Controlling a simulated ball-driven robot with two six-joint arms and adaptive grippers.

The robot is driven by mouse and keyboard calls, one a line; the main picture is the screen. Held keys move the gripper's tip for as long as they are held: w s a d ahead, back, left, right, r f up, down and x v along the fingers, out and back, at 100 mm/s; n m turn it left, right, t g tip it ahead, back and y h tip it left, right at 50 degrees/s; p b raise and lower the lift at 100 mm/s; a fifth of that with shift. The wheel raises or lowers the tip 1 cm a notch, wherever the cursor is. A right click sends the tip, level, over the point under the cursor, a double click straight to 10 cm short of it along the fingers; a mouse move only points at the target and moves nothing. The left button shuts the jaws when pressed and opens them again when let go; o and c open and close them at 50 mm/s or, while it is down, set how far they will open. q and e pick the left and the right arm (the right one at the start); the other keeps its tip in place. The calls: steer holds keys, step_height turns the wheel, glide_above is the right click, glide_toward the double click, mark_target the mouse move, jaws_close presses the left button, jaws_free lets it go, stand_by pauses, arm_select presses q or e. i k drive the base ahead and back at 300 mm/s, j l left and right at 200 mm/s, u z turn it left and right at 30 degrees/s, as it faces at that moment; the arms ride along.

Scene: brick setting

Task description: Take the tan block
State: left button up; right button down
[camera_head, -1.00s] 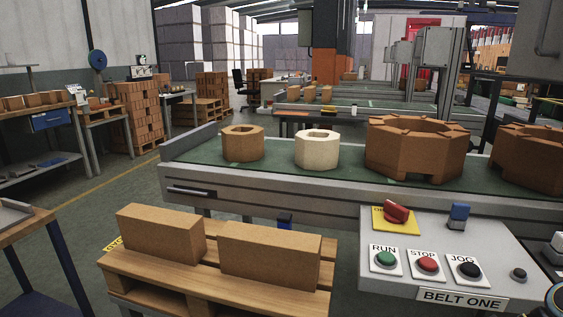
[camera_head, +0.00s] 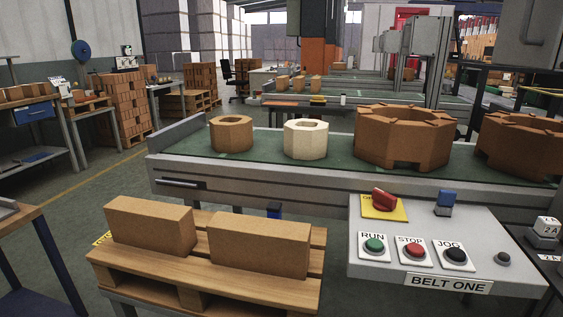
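Two rectangular tan-brown blocks lie on a wooden pallet (camera_head: 150,275) at the lower left: a left block (camera_head: 150,228) and a right block (camera_head: 258,247). On the green belt (camera_head: 185,140) stand an orange-tan octagonal ring block (camera_head: 231,135) and a paler, cream ring block (camera_head: 305,141). To their right are a large brown notched ring (camera_head: 400,140) and another large brown ring (camera_head: 520,150), cut by the right edge. I cannot tell which one is called the tan block. Neither of my grippers is in view.
A control panel labelled BELT ONE (camera_head: 448,283) juts out at the front right, with RUN (camera_head: 374,245), STOP (camera_head: 415,250) and JOG (camera_head: 456,255) buttons and a red switch (camera_head: 384,198). Small labelled cubes (camera_head: 546,229) lie at the right edge. Floor shows at left.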

mark_target(230, 134)
steer(key=i+j, duration=0.1)
steer(key=j, duration=0.35)
steer(key=i+j, duration=0.1)
steer(key=j, duration=0.3)
steer(key=i+j+z, duration=0.1)
steer(key=j, duration=0.35)
steer(key=i+j, duration=0.1)
steer(key=j, duration=0.3)
